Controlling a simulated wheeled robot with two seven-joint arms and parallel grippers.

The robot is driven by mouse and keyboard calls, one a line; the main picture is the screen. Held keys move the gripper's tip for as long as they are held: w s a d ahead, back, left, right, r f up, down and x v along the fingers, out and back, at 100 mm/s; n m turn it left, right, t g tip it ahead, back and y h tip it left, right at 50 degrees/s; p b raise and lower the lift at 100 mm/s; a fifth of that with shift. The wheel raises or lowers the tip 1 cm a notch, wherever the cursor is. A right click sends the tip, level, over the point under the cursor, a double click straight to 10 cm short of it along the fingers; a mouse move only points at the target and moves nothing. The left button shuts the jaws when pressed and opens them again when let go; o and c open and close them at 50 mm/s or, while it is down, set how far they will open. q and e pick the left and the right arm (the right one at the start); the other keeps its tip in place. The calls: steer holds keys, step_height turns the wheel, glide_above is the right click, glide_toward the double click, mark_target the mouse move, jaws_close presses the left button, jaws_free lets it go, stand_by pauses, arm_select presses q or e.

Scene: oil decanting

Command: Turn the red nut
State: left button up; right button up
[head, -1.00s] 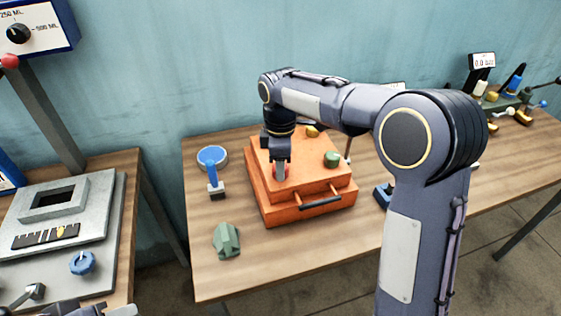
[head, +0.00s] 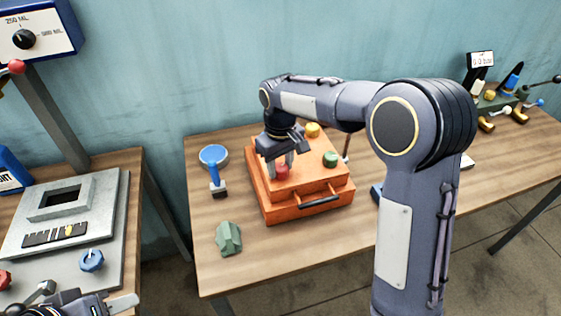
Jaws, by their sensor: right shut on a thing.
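The red nut (head: 283,172) sits on top of the orange case (head: 296,212) on the wooden table. My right gripper (head: 281,168) reaches down from above with one finger on each side of the nut and is shut on it. The fingers hide part of the nut. My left gripper (head: 112,304) is only partly in view at the bottom left, by the left bench, away from the nut. Whether its jaws are open or shut does not show.
A green nut (head: 330,159) and a yellow nut (head: 312,130) are also on the case. A blue round-headed tool (head: 214,157) and a green block (head: 228,238) stand to its left. The table front is clear. My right arm crosses the table's right part.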

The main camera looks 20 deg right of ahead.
mark_target(281, 166)
steer(key=m+p, duration=0.1)
steer(key=m, duration=0.5)
steer(key=shift+r+m, duration=0.1)
steer(key=shift+m, duration=0.2)
steer(key=m+p, duration=0.1)
steer(key=m, duration=0.4)
steer(key=shift+m, duration=0.3)
steer(key=o, duration=1)
step_height(281, 166, up, 8)
steer(key=shift+f, duration=0.15)
